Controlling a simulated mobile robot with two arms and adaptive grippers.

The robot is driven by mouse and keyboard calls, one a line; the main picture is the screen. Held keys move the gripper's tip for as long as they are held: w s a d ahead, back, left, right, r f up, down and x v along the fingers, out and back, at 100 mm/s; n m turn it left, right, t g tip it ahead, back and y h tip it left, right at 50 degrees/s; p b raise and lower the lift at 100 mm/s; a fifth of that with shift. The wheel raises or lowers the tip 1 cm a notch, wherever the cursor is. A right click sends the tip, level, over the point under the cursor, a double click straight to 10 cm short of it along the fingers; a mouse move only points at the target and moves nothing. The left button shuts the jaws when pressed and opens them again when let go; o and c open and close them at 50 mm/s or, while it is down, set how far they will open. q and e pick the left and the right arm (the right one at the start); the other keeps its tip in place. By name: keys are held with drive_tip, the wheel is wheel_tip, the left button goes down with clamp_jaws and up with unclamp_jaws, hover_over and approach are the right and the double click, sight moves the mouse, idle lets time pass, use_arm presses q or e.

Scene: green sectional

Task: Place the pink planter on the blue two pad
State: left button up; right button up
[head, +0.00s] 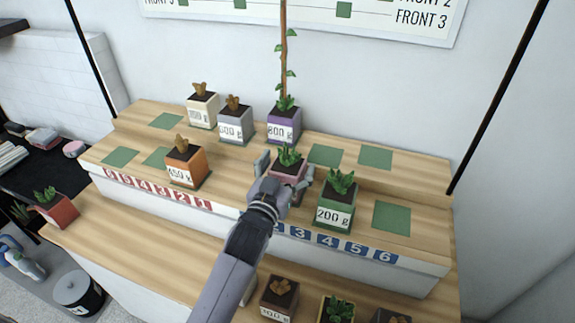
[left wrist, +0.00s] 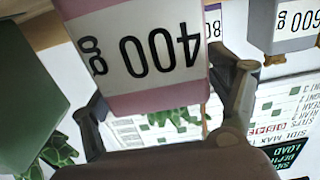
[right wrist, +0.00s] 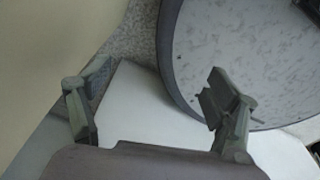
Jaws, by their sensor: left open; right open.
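The pink planter (head: 286,172), labelled 400 g and holding a green plant, is upright on or just above the front step of the wooden stand. In the left wrist view the pink planter (left wrist: 160,50) appears upside down between the fingers. My left gripper (head: 284,181) is open, with one finger on each side of it; contact is unclear. The blue number strip (head: 340,243) shows 3 to 6; my left arm covers its lower numbers. The blue two pad is not visible behind my gripper and the planter. My right gripper (right wrist: 158,85) is open and empty, away from the stand.
The green 200 g planter (head: 335,212) stands close to the right. The purple 800 g planter (head: 284,125), with a tall stem, is behind. The orange planter (head: 184,167) is to the left. Bare green pads (head: 392,218) lie at the right. More planters stand on the lower shelf.

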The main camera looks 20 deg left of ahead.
use_arm(q)
drive_tip(key=shift+r, duration=0.15)
drive_tip(key=shift+s, duration=0.4)
drive_tip(key=s+b, duration=0.1)
drive_tip(key=s, duration=1)
drive_tip(key=shift+s+a+b, duration=0.15)
drive_tip(key=shift+a+b, duration=0.05)
drive_tip(key=shift+b, duration=0.2)
